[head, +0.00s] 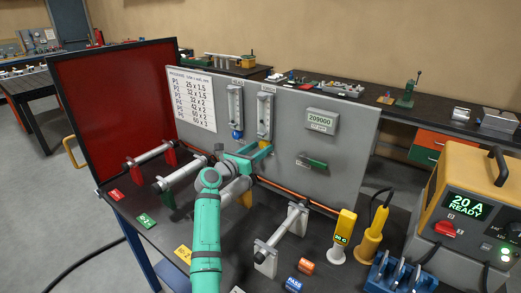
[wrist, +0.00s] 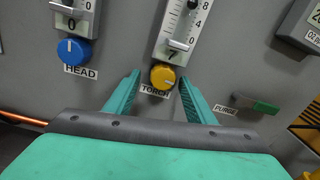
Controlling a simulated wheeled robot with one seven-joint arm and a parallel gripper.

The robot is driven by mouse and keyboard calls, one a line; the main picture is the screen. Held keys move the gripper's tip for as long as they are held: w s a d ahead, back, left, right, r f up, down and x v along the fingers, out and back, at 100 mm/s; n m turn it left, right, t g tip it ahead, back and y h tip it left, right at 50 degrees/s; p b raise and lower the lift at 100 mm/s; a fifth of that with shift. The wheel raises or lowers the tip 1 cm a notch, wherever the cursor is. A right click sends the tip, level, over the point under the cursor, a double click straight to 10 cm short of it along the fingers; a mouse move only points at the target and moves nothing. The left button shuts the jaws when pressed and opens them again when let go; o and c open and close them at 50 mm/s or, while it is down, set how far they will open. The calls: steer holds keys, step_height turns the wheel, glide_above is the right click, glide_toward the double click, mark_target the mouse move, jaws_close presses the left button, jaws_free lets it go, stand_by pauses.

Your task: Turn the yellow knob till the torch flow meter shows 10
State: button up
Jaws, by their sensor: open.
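The yellow knob (wrist: 162,76) sits below the torch flow meter (wrist: 181,25) on the grey panel, above the TORCH label. Its white mark points to the right. The meter's window reads 7. In the head view the torch flow meter (head: 265,113) is the right one of two, and my gripper hides most of its knob. My gripper (wrist: 158,82) is open, with one teal finger on each side of the yellow knob. There are gaps between fingers and knob; I cannot tell how deep the tips reach.
The blue HEAD knob (wrist: 73,51) is left of the yellow one, its meter reading 0. A green PURGE lever (wrist: 265,107) is to the right. Below, rods on stands (head: 281,232) occupy the bench. A red screen (head: 115,100) stands at left, a power supply (head: 470,215) at right.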

steer(key=shift+d, duration=0.2)
steer(key=c, duration=1.1)
steer(key=shift+o, duration=0.3)
steer(key=shift+d, duration=0.1)
steer(key=shift+m, duration=0.3)
steer(key=m, duration=0.3)
steer(key=shift+w+r, duration=0.1)
steer(key=shift+m, duration=2)
